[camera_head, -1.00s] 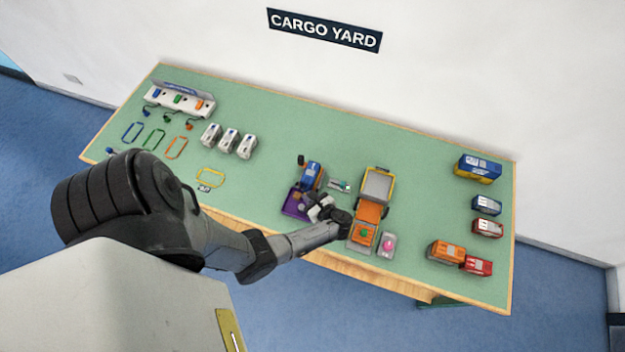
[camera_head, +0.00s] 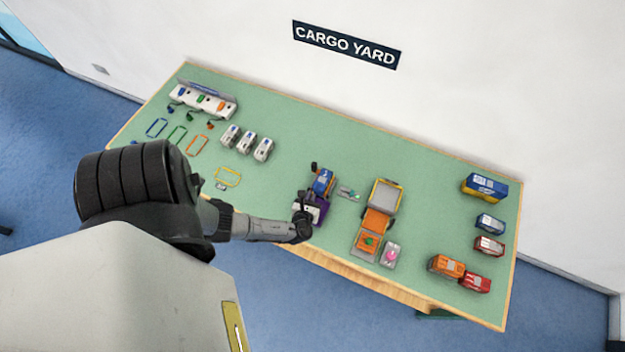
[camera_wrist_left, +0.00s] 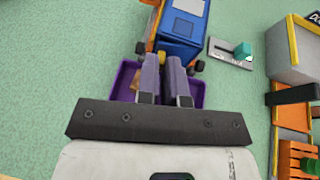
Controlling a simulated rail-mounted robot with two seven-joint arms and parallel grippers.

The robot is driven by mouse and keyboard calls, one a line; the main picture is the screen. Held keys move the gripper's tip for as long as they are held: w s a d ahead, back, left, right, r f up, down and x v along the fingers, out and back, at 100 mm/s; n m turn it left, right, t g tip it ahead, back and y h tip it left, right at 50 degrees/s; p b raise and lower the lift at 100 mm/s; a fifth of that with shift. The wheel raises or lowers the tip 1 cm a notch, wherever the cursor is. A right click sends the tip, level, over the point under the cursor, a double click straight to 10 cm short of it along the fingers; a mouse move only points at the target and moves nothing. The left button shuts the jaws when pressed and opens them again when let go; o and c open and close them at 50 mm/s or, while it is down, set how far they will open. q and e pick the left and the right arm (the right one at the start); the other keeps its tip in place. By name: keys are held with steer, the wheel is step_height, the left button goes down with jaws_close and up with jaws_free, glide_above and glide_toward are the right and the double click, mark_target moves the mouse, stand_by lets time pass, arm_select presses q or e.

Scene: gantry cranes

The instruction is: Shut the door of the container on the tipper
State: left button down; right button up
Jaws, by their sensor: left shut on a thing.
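The tipper (camera_head: 322,178) is an orange and blue vehicle near the table's front edge, with a blue container (camera_head: 321,187) on it. In the left wrist view the container (camera_wrist_left: 180,32) is at the top centre, with a pale panel on it. A purple tray (camera_wrist_left: 125,85) lies just below it. My left gripper (camera_wrist_left: 163,62) is over this tray, its fingers close together at the container's near end. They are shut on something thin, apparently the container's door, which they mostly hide. In the head view the gripper (camera_head: 308,203) is beside the tipper. My right gripper is not in view.
An orange and grey vehicle (camera_head: 376,221) stands right of the tipper, with a pad with a pink button (camera_head: 391,254) by it.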

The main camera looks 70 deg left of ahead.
arm_select(q)
steer(key=shift+a+m+t+h, duration=0.4)
steer(key=shift+m+t+h, duration=0.4)
steer(key=shift+m+t, duration=0.15)
steer(key=c, duration=1.2)
jaws_free()
steer(key=shift+c, duration=0.2)
steer(key=v, duration=1.3)
steer(key=shift+s+d, duration=0.2)
steer(key=shift+s, duration=0.15)
steer(key=shift+r, duration=0.1)
